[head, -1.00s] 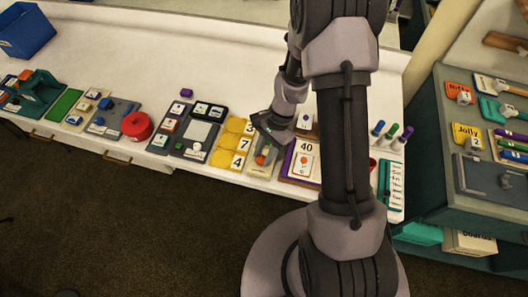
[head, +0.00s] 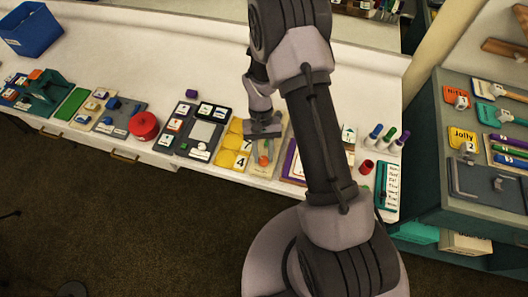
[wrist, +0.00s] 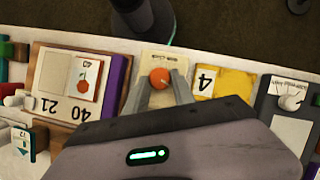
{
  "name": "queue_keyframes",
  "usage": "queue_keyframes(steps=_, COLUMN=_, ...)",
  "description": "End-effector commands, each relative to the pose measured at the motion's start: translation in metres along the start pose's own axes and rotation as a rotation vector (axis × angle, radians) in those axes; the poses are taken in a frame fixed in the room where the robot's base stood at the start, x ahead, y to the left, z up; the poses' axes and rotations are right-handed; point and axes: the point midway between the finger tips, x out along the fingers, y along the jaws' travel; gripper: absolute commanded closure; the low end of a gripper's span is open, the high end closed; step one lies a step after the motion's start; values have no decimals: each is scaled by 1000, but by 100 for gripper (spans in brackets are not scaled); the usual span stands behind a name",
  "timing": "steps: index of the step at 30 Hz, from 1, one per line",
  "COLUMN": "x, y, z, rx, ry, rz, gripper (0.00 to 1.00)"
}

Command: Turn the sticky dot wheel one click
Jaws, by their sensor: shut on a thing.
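The sticky dot wheel's beige board shows in the head view (head: 262,172) beside the yellow number cards, partly hidden by my gripper. In the wrist view, the board (wrist: 158,58) carries a printed label too small to read fully. A round orange piece (wrist: 159,77), seemingly the wheel's knob or dot, sits between my fingers. My gripper (wrist: 160,86) is shut on it, one finger on each side. In the head view, my gripper (head: 264,140) is low over the board. The rest of the wheel is hidden by my fingers.
Yellow number cards (wrist: 235,84) lie close on one side of the board. A red round tin (head: 143,125) is farther left. The back of the white counter (head: 150,55) is clear.

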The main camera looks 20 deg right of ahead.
Motion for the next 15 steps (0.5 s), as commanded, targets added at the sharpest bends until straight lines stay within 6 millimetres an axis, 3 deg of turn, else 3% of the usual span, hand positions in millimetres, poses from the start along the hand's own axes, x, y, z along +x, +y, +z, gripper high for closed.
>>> queue_keyframes(steps=15, x=-1, y=-4, z=0, rx=-305, ry=2, rz=127, gripper=100)
